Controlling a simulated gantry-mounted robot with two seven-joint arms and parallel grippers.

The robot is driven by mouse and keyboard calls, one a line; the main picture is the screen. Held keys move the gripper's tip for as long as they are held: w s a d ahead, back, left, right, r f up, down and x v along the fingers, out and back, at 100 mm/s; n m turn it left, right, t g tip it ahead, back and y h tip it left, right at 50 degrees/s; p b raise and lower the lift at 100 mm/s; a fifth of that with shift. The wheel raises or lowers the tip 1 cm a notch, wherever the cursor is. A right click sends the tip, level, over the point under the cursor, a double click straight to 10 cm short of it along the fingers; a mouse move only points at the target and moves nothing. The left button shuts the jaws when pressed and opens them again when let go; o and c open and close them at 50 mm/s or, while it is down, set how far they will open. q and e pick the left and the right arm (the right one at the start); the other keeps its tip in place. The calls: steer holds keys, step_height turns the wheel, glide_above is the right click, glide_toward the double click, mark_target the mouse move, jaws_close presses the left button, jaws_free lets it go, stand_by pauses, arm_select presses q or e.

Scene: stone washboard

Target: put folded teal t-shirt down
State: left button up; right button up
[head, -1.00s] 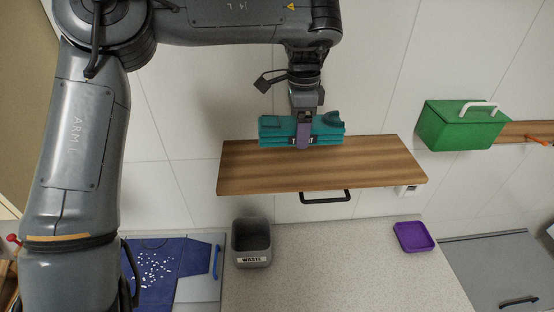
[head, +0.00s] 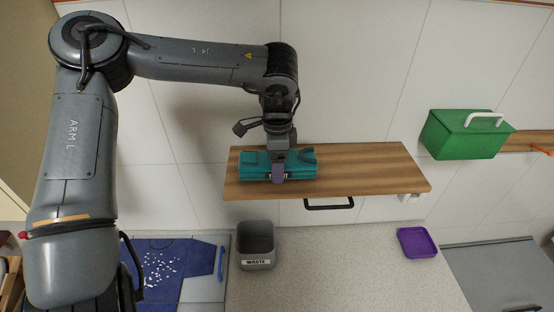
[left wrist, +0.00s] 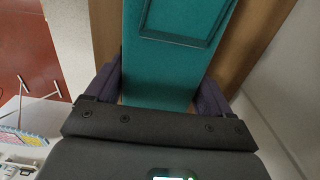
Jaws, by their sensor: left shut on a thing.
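The folded teal t-shirt (head: 300,166) is at the left part of the wooden wall shelf (head: 375,172) in the head view. My left gripper (head: 278,178) is shut on it from above, near its middle. The shirt appears to be at the shelf surface; whether it bears its weight there I cannot tell for sure. In the left wrist view the teal fabric (left wrist: 175,50) lies between the two purple fingers, with brown wood behind it. My right gripper is not in view.
A green box with a white handle (head: 460,138) stands on another shelf at the right. Below are a grey waste bin (head: 256,240), a purple tray (head: 417,242) and a blue cloth with white bits (head: 165,262). The shelf's right part is clear.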

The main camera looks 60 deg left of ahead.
arm_select(q)
steer(key=shift+f, duration=0.15)
steer(key=o, duration=1)
step_height(320, 180, up, 12)
steer(key=b, duration=0.1)
steer(key=shift+r, duration=0.2)
